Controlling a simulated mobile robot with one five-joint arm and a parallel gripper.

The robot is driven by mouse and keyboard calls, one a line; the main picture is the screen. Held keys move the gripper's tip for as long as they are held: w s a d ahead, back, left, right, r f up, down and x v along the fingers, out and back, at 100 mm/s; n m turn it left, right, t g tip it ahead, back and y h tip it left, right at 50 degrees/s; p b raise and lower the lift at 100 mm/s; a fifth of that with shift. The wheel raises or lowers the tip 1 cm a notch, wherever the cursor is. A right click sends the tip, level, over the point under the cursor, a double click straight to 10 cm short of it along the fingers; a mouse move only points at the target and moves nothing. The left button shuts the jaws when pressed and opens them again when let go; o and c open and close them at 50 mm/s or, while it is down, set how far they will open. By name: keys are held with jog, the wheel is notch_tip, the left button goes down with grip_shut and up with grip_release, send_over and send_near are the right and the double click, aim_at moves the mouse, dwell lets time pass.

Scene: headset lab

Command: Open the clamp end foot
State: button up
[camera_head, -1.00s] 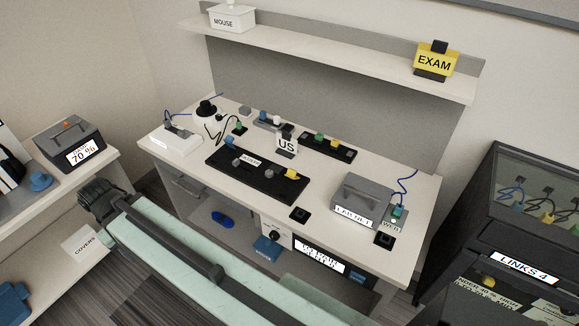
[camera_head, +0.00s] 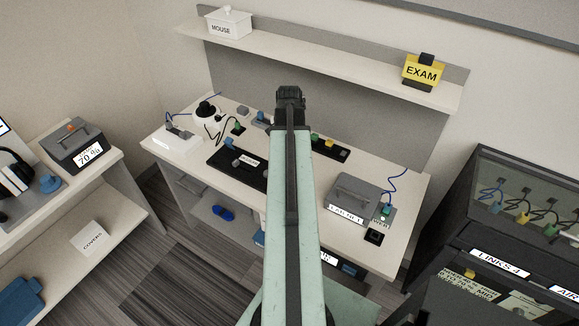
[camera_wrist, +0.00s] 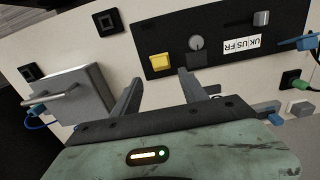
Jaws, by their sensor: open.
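A long black board (camera_wrist: 221,58) lies on the desk in the wrist view, with a yellow block (camera_wrist: 160,61), a round grey knob (camera_wrist: 196,43), a label and a grey block (camera_wrist: 261,18) on it. Nothing is marked as the clamp end foot, and I cannot tell which part it is. In the head view the board (camera_head: 222,161) is partly hidden behind my arm. My gripper (camera_wrist: 158,88) is open and empty, its fingers apart, with the yellow block beyond them. In the head view my gripper (camera_head: 290,95) shows only from behind, over the desk.
A grey box with a handle (camera_head: 357,193) stands at the desk's right, with a black square pad (camera_head: 374,236) in front. A white power block (camera_head: 177,139) is at the left. A shelf (camera_head: 330,62) runs above the desk. A dark cabinet (camera_head: 520,215) stands at right.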

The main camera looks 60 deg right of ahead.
notch_tip(320, 180, down, 8)
jog(key=b, duration=0.8)
jog(key=shift+r, duration=0.1)
